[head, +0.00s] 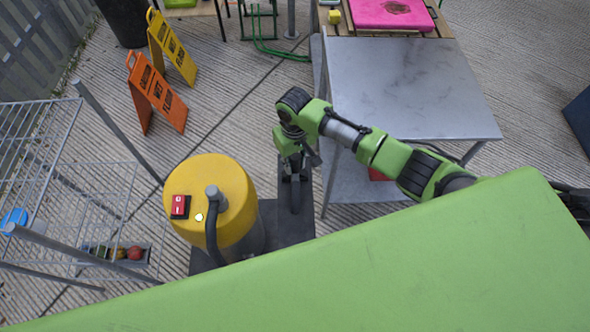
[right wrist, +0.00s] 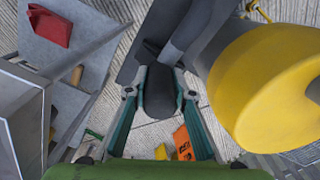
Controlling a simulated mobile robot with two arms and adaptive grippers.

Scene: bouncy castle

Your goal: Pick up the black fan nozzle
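The black fan nozzle (head: 295,194) stands up from a dark grey base plate beside the yellow blower. In the right wrist view the rounded black nozzle (right wrist: 159,92) lies between the two fingers of my right gripper (right wrist: 160,80). The fingers are spread, one on each side of it; firm contact does not show. In the head view my right gripper (head: 293,165) hangs down over the nozzle and hides its upper part. My left gripper is not in view.
The yellow blower (head: 212,185) with a red switch and a black hose is close on the left. A grey metal table (head: 410,90) is close on the right. A wire rack (head: 60,190) and orange sign (head: 155,92) stand farther left. A green surface (head: 400,265) fills the front.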

